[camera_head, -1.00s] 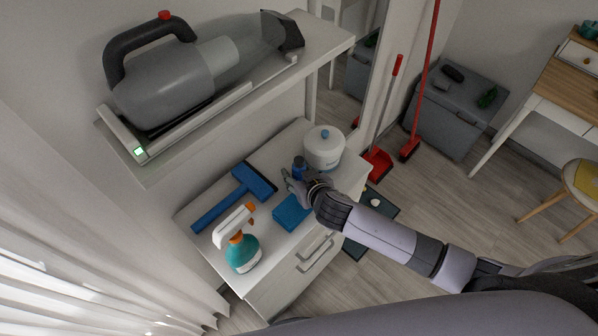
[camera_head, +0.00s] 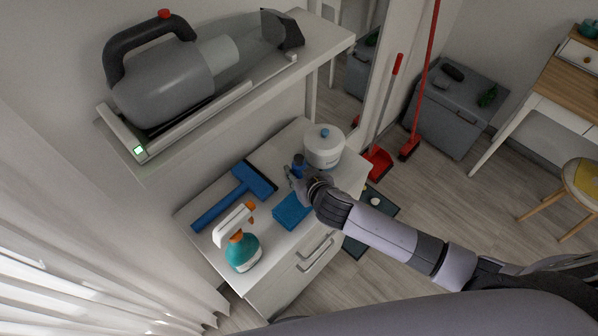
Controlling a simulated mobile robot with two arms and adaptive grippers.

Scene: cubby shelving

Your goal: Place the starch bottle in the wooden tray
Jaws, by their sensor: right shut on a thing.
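I see no wooden tray in this view. My left gripper is not in view.
A white canister (camera_head: 323,149) stands close behind the bottle. A blue cloth (camera_head: 291,212), blue squeegee (camera_head: 232,197) and teal spray bottle (camera_head: 243,252) share the cabinet top (camera_head: 213,215). A shelf (camera_head: 325,41) with a handheld vacuum (camera_head: 170,85) overhangs the left.

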